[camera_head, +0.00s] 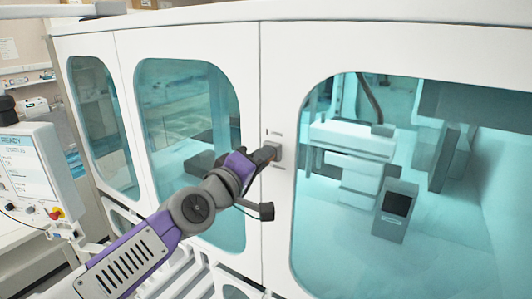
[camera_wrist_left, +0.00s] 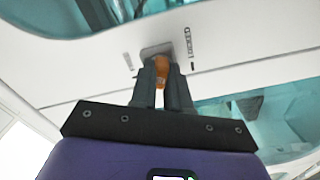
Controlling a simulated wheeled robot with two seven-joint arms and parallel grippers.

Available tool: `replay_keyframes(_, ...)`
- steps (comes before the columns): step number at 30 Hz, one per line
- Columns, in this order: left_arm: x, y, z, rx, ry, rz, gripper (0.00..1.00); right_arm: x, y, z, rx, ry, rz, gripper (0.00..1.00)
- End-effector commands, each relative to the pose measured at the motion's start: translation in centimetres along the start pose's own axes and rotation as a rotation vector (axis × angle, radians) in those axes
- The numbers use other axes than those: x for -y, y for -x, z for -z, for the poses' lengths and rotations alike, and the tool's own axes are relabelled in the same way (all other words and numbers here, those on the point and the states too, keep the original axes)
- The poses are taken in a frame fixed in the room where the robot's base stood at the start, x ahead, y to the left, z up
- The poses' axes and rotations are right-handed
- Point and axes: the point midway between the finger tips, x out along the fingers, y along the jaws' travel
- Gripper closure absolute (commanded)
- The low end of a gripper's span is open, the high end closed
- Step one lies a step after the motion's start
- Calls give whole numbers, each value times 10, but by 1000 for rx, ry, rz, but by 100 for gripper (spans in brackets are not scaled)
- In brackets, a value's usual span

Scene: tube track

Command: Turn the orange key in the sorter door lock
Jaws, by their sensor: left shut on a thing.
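The orange key (camera_wrist_left: 161,70) sits at the grey lock plate (camera_wrist_left: 156,49) on the white sorter door. In the wrist view my left gripper (camera_wrist_left: 162,80) has its two dark fingers closed on either side of the key. The lock plate (camera_head: 275,137) is partly covered by the gripper there. The key's exact angle is hard to tell. My right gripper is in neither view.
The white cabinet (camera_head: 390,13) has large teal windows; grey equipment (camera_head: 396,212) stands behind the right one. A control panel (camera_head: 32,170) with a "READY" screen stands at the left. The door face around the lock is flat and clear.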

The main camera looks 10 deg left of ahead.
Motion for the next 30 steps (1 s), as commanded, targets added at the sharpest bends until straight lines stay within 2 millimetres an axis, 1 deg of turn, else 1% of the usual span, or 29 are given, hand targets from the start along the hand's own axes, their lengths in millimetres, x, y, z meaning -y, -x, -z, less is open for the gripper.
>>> replay_keyframes(5,-1,0,1,-3,-1,-3,100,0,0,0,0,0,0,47)
replay_keyframes(7,-2,0,1,-2,46,-3,100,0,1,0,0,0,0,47)
replay_keyframes(12,-2,0,1,-1,255,-3,100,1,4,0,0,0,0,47)
replay_keyframes(20,-1,0,1,-2,277,-3,100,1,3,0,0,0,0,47)
replay_keyframes(23,-2,0,1,-2,363,-3,100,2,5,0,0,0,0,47)
replay_keyframes(24,-2,0,1,-2,403,-3,83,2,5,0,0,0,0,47)
replay_keyframes(26,-1,0,1,-2,394,-3,74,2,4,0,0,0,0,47)
replay_keyframes(27,-1,0,1,-2,393,-3,67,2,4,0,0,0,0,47)
replay_keyframes(30,-1,0,0,-2,392,-2,54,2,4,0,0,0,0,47)
